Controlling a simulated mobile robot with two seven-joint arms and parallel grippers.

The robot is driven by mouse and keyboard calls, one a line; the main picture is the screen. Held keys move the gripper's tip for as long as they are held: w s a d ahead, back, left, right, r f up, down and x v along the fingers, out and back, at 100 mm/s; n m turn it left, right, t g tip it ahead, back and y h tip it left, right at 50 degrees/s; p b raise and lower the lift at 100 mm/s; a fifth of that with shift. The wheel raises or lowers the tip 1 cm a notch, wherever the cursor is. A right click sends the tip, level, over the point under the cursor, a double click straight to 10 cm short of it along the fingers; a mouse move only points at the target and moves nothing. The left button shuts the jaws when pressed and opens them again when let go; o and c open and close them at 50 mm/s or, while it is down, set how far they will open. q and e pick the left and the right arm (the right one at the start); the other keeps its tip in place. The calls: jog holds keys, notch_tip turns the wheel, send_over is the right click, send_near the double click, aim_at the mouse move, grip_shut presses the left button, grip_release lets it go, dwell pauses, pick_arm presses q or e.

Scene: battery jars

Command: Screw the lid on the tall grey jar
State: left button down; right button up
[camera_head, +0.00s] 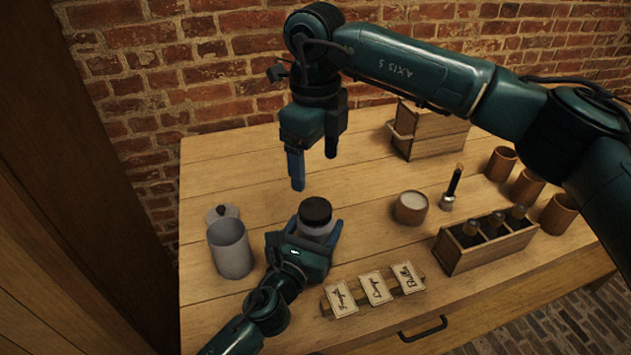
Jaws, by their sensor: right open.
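A grey jar (312,233) stands on the table with a dark ribbed lid (315,211) on its mouth; I cannot tell how tightly the lid sits. My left gripper (311,229) comes in low from the front, its blue fingers on either side of the jar, and appears shut on it. The jar's lower part is hidden by this gripper. My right gripper (314,168) is open and empty, pointing down above the lid, clear of it.
A light grey canister (230,252) stands at left, with a pale knobbed lid (222,213) behind it. To the right are a small bowl (410,208), a bottle crate (487,251), wooden cups (527,187) and a wooden box (432,140). Label cards (375,288) lie in front.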

notch_tip(320, 180, up, 2)
jog(key=shift+r, duration=0.2)
pick_arm(q)
jog(key=shift+c, duration=1.3)
grip_release()
jog(key=b+v, duration=0.1)
jog(key=v, duration=1)
jog(key=shift+s+a+f, duration=0.1)
jog(key=shift+s+f, duration=0.05)
jog(key=shift+s, duration=0.25)
jog(key=shift+s+a, duration=0.3)
jog(key=shift+s, duration=0.35)
pick_arm(e)
jog(key=shift+f, duration=0.6)
